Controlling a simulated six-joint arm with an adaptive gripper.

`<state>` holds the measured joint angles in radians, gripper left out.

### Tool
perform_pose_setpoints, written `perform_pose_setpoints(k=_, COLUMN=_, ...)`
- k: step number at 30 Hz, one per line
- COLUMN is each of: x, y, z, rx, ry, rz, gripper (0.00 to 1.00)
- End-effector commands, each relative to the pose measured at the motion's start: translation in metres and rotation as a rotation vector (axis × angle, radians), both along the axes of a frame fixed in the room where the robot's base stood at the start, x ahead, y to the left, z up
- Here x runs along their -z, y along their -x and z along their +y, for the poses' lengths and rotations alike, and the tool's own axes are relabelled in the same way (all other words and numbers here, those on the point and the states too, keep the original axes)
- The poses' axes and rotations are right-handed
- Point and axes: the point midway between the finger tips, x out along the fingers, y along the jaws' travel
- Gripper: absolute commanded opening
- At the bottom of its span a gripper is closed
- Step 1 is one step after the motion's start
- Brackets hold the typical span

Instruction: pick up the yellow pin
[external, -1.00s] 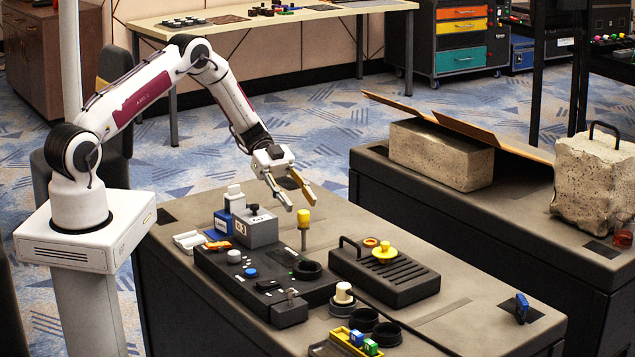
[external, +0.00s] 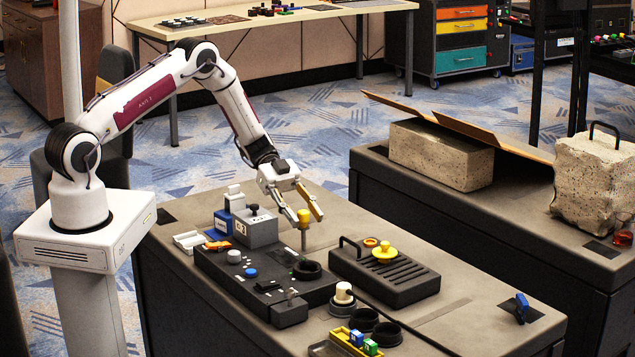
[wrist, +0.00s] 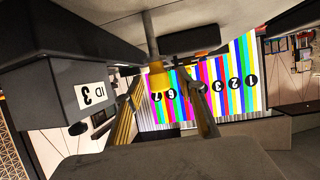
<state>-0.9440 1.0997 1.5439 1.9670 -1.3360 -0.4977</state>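The yellow pin (external: 304,216) stands upright on the near bench, a yellow head on a thin grey shaft. My gripper (external: 308,220) is open, pointing down, with a fingertip on each side of the pin's head in the external view. In the wrist view the pin's yellow head (wrist: 158,84) appears between the two open fingers of my gripper (wrist: 164,79), with its shaft running to the top of the picture. I see no clear contact between the fingers and the pin.
A grey box (external: 254,227) and a black control panel (external: 262,276) stand close left of the pin. A black slotted case (external: 400,284) with a yellow knob (external: 385,253) lies to its right. The bench top (external: 355,221) behind the pin is clear.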

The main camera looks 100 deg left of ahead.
Motion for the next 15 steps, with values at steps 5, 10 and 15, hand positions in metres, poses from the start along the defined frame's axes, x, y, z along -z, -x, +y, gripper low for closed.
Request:
perform_pose_setpoints(k=5, x=-0.0002, y=0.0000, z=0.0002, rx=0.000, ry=0.000, rz=0.000, gripper=0.10)
perform_pose_setpoints(k=10, x=-0.0004, y=0.0000, z=0.0003, rx=0.000, ry=0.000, rz=0.000, gripper=0.00)
perform_pose_setpoints(k=15, x=-0.0004, y=0.0000, z=0.0003, rx=0.000, ry=0.000, rz=0.000, gripper=0.00)
